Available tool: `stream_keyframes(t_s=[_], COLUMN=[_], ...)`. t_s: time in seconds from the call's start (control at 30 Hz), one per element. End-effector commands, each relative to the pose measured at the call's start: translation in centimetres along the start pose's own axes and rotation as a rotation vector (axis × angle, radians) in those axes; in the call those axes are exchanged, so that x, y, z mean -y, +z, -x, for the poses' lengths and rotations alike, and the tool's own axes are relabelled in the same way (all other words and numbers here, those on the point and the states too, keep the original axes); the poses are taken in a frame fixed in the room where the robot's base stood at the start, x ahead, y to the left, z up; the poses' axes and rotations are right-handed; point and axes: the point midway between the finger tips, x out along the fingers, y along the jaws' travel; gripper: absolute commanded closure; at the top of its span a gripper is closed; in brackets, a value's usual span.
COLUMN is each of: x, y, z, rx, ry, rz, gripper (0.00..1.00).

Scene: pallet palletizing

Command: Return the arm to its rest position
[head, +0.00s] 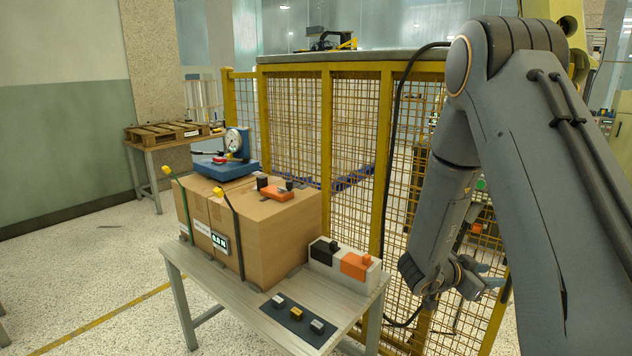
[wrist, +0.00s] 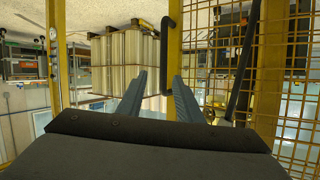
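My arm comes in from the right of the head view and bends down in front of the yellow mesh fence. My gripper (head: 490,277) hangs low, to the right of the small table and clear of it. In the wrist view my gripper (wrist: 158,85) shows two blue-grey fingers spread apart with nothing between them. Beyond the fingers are yellow posts and a stack of pale upright slabs.
A small table (head: 265,318) holds a cardboard box (head: 270,235), a two-part black and orange block holder (head: 343,265) and a dark strip (head: 298,318) with small blocks. A blue dial scale (head: 225,168) sits on the box. The yellow mesh fence (head: 326,120) stands behind.

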Motion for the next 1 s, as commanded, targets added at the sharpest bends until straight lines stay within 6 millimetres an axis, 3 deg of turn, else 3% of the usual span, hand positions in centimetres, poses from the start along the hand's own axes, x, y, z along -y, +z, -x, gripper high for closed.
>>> stream_keyframes(t_s=[0.13, 0.2, 0.37, 0.47, 0.53, 0.7, 0.8, 0.9, 1.0], x=[4.1, 5.8, 6.8, 5.0, 2.6, -5.7, -10.2, -13.5, -15.1], y=[0.2, 0.7, 2.1, 2.8, 3.1, 2.6, 1.7, 1.0, 0.6], z=[3.5, 6.4, 14.7, 20.1, 23.6, 30.1, 31.9, 32.8, 33.3], rx=[0.184, 0.298, 0.558, 0.707, 0.802, 0.994, 1.062, 1.101, 1.119], ry=[-0.2, -0.312, -0.536, -0.639, -0.69, -0.735, -0.716, -0.69, -0.671], rz=[0.036, 0.08, 0.247, 0.392, 0.51, 0.819, 0.971, 1.076, 1.129], gripper=[0.67, 0.67, 0.67, 0.67, 0.67, 0.67, 0.67, 0.67, 0.67])
